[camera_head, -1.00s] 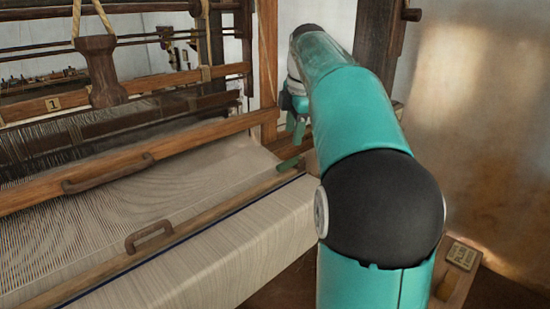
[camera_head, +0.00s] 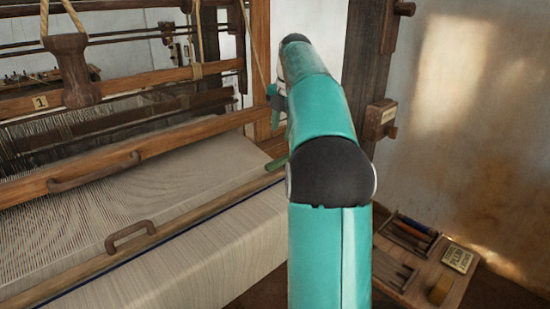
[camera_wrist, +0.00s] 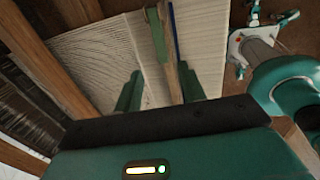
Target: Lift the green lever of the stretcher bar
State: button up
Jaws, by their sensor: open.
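The stretcher bar (camera_head: 200,212) is a wooden bar lying across the pale cloth. Its green lever (camera_head: 277,162) shows at the bar's right end, partly hidden by my arm. In the wrist view the green lever (camera_wrist: 156,32) is a narrow green strip lying along the wooden bar (camera_wrist: 173,85), near the top middle. My gripper (camera_wrist: 161,88) is open, its two green fingers on either side of the bar's line in that view. The lever appears beyond the fingertips, and I see no contact. In the head view only a small part of my gripper (camera_head: 273,96) shows, above the lever.
A wooden loom beam with a handle (camera_head: 95,172) crosses behind the stretcher bar. A wooden tool tray (camera_head: 410,285) lies at lower right.

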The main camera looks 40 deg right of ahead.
aim_at(276, 162)
jog(key=f, duration=0.3)
jog(key=w+f, duration=0.1)
jog(key=f, duration=0.3)
jog(key=w+f, duration=0.1)
jog(key=f, duration=0.3)
grip_shut()
